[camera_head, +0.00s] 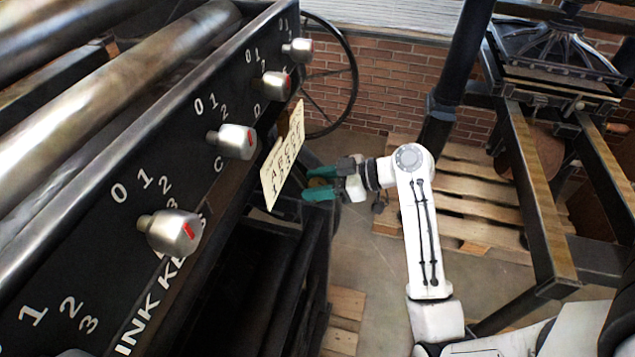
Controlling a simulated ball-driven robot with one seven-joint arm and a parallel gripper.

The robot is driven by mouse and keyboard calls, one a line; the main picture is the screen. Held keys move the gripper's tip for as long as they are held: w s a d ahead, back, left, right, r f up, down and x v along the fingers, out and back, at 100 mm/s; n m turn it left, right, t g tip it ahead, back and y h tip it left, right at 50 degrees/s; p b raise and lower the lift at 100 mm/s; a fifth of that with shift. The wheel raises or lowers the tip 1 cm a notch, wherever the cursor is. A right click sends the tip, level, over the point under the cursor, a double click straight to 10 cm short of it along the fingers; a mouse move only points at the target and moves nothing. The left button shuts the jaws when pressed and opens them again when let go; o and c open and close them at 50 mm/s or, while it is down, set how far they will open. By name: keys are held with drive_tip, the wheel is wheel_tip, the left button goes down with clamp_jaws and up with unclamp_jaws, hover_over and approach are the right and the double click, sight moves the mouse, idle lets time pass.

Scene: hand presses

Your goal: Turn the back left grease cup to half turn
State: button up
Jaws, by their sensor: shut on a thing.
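My gripper (320,185), with teal fingers, reaches left from my white arm to the end of the press, just right of the paper card. Its fingers are shut on a small brass-coloured thing (318,182), which looks like a grease cup. Only a little of it shows between the fingers, so its turn mark cannot be read. I see no other grease cup clearly, and cannot tell from this view which corner this one belongs to.
A black panel with steel ink key knobs (175,232) and numbered scales runs along the left. A lettered card (283,156) hangs from it near my gripper. A handwheel (330,75) is behind. Wooden pallets (465,190) and another press (550,200) stand right.

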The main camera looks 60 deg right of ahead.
drive_tip(key=shift+m+h, duration=0.3)
drive_tip(key=shift+m, duration=0.1)
drive_tip(key=shift+c, duration=0.3)
drive_tip(key=shift+m+t+h, duration=0.3)
drive_tip(key=shift+m+h, duration=0.1)
drive_tip(key=shift+h, duration=0.1)
drive_tip(key=o, duration=1)
drive_tip(key=shift+c, duration=0.2)
drive_tip(key=b+v, duration=0.1)
drive_tip(key=v, duration=0.9)
drive_tip(key=shift+s+b, duration=0.35)
drive_tip(key=shift+b, duration=0.05)
drive_tip(key=shift+d+r, duration=0.1)
